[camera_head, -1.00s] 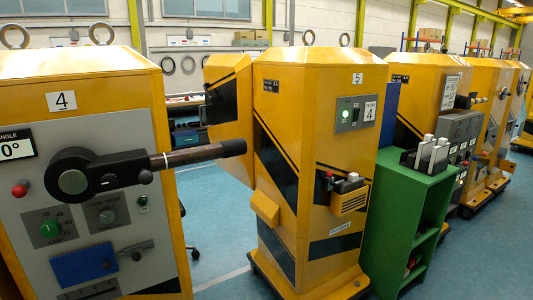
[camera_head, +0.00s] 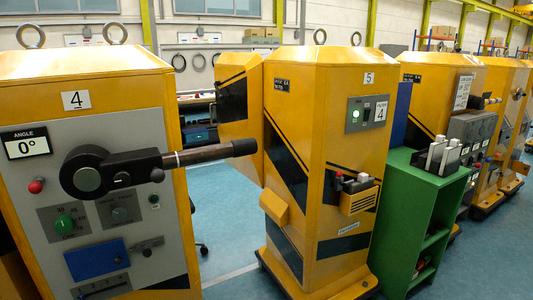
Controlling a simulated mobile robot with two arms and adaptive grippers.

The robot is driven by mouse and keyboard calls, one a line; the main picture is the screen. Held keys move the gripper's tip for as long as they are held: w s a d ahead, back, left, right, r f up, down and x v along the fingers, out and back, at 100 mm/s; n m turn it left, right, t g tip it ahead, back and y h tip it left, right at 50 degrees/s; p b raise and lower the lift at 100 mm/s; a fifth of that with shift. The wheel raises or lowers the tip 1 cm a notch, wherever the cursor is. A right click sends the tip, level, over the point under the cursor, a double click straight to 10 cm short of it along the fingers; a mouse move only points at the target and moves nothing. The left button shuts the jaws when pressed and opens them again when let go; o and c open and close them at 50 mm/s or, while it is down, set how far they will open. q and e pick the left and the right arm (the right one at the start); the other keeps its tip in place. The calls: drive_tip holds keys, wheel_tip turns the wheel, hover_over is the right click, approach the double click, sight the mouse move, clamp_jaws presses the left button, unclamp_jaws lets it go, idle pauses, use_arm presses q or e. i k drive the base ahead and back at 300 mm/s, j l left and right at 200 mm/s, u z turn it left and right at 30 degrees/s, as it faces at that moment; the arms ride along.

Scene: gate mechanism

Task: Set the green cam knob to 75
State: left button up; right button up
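The green cam knob (camera_head: 64,224) is on the grey front panel of yellow cabinet 4, at the left of the head view. It sits on a small dial plate with printed numbers, too small to read reliably. Its white pointer line looks roughly upright. A large black lever (camera_head: 150,165) with a dark bar sticks out to the right across the panel, above the knob. Neither of my grippers is in view.
A grey selector dial (camera_head: 120,213), a red button (camera_head: 36,187) and a blue box (camera_head: 97,259) are near the knob. Yellow cabinet 5 (camera_head: 300,170) and a green shelf (camera_head: 406,215) stand to the right. Blue floor (camera_head: 222,210) shows between the cabinets.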

sight(64, 224)
drive_tip(key=u, duration=1.35)
